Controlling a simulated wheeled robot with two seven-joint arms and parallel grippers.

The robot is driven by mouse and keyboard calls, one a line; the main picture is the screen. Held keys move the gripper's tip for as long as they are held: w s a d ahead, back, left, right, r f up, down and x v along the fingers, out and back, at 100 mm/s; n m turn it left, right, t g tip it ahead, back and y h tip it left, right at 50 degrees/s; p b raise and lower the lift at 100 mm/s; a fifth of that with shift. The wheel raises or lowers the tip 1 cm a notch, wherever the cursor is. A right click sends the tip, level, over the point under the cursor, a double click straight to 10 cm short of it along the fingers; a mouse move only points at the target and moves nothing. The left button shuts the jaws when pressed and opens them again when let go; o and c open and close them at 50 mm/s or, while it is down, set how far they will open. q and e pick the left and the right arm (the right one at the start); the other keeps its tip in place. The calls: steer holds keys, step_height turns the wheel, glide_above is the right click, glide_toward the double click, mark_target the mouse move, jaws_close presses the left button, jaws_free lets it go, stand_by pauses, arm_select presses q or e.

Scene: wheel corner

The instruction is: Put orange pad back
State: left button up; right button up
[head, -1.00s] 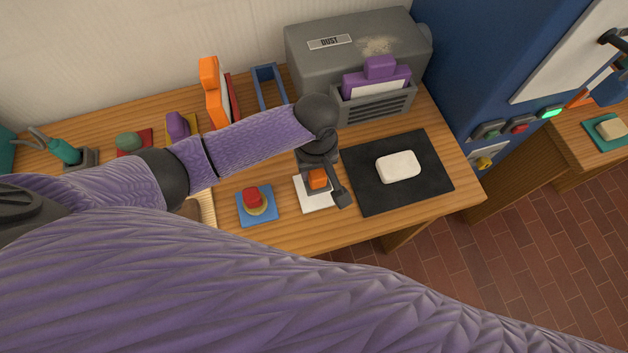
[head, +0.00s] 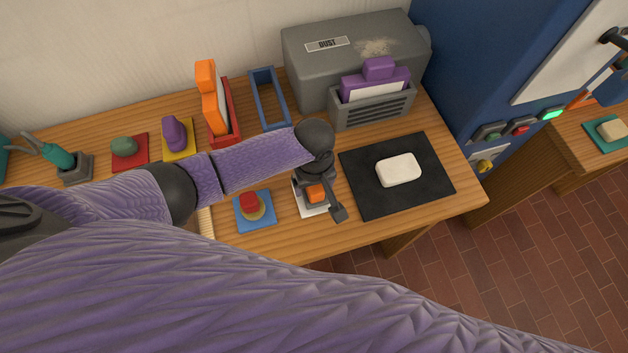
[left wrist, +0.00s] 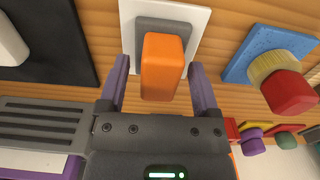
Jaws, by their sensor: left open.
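The orange pad (head: 315,194) has an orange block-shaped grip on a grey base. It sits on a white square (head: 303,204) on the bench, and both also show in the left wrist view, the pad (left wrist: 162,68) standing on the white square (left wrist: 129,12). My left gripper (left wrist: 160,75) is open, one finger on each side of the orange grip, with a visible gap on both sides. In the head view the left gripper (head: 325,201) is over the pad and partly covers it and the white square. My right gripper is not in view.
A black mat (head: 360,201) with a white block (head: 398,169) lies right of the pad. A blue square (head: 242,216) with a red-topped brush-like piece (head: 251,205) lies left. Behind are a red holder (head: 233,134), a blue frame (head: 272,98) and a grey dust box (head: 345,65).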

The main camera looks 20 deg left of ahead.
arm_select(q)
steer(key=shift+f+b, duration=0.2)
steer(key=shift+b, duration=0.35)
steer(key=r+p, duration=0.2)
steer(key=r, duration=0.3)
steer(key=r+p, duration=0.2)
steer(key=r, duration=0.3)
steer(key=shift+w+r+p, duration=0.2)
steer(key=shift+r+p, duration=0.05)
steer(key=shift+p, duration=0.1)
steer(key=shift+d, duration=0.1)
